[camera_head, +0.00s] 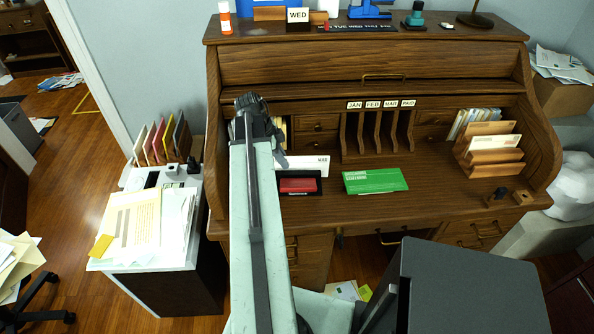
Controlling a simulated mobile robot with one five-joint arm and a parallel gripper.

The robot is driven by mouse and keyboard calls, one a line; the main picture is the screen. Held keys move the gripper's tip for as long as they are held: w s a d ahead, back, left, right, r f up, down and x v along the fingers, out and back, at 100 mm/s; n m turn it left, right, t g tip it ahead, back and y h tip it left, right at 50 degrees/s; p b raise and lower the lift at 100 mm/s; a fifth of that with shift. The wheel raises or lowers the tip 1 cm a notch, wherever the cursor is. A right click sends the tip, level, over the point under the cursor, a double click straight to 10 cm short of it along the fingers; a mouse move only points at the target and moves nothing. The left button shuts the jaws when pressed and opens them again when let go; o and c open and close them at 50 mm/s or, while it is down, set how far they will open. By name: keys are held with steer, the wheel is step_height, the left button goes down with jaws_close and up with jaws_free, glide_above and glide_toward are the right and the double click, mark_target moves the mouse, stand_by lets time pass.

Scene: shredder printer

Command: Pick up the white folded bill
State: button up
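A white paper that looks like the white folded bill (312,165) lies on the roll-top desk (430,200), behind a black and red stamp pad. Its left part is hidden by my arm; printing shows near its right end. My arm reaches up the middle of the view to the desk. The dark end of the arm with my gripper (275,142) is just left of and above the white paper. The fingers are mostly hidden, so I cannot tell whether they are open or touch the paper.
A green paper (375,180) lies right of the stamp pad (299,186). Wooden slots (376,135) stand behind, and a letter rack (492,160) at right. A shredder-like cabinet (145,260) with papers stands left. The desk's middle right is clear.

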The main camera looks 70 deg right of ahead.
jaws_close()
steer(key=shift+r, duration=0.1)
step_height(320, 180, up, 17)
steer(key=p, duration=1.7)
